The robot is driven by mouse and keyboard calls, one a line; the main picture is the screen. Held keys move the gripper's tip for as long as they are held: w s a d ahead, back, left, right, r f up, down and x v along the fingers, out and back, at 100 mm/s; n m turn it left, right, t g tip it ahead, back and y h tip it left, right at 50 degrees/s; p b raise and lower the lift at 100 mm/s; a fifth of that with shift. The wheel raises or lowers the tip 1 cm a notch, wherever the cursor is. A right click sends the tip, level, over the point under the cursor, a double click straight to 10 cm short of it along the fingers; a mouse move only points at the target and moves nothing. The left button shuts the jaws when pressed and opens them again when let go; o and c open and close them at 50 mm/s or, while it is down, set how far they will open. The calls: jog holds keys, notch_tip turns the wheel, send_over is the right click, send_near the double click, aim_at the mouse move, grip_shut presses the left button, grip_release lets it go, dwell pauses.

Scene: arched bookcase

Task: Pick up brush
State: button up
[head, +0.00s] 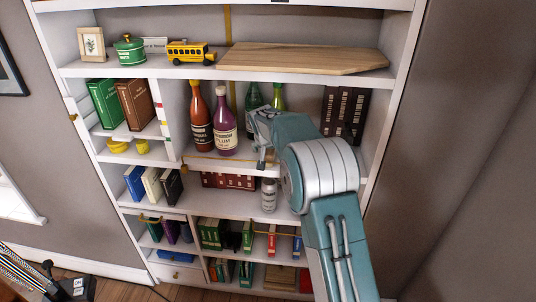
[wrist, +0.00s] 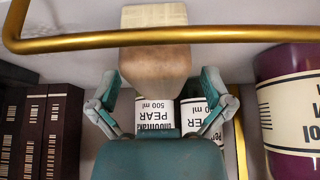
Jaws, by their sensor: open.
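A pale wooden block-shaped object, which looks like the brush (wrist: 155,62), shows in the wrist view at top centre, with a lighter end at the picture's top edge. I cannot make out bristles clearly. My gripper (wrist: 160,84) is open, with one finger on each side of the object's near end. I cannot tell whether either finger touches it. In the head view my gripper (head: 262,142) is at the middle shelf, right of the purple bottle. The brush is not distinguishable there, probably hidden by my gripper and arm.
A brass rail (wrist: 160,37) crosses close in the wrist view. A purple bottle (head: 224,125) and red bottle (head: 200,120) stand left of my gripper. Dark books (head: 345,108) stand to the right. A wooden board (head: 300,57) lies on the shelf above.

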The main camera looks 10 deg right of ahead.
jog(key=shift+w+f, duration=0.1)
jog(key=shift+f, duration=0.1)
jog(key=c, duration=1.3)
jog(key=shift+r, duration=0.1)
jog(key=shift+r, duration=0.35)
notch_tip(320, 180, up, 2)
jog(key=shift+r, duration=0.15)
jog(key=shift+s+r, duration=1.65)
jog(key=shift+s, duration=0.7)
jog(key=shift+s+r, duration=1.65)
jog(key=shift+s, duration=0.7)
jog(key=shift+s+r, duration=1.65)
jog(key=shift+s, duration=0.7)
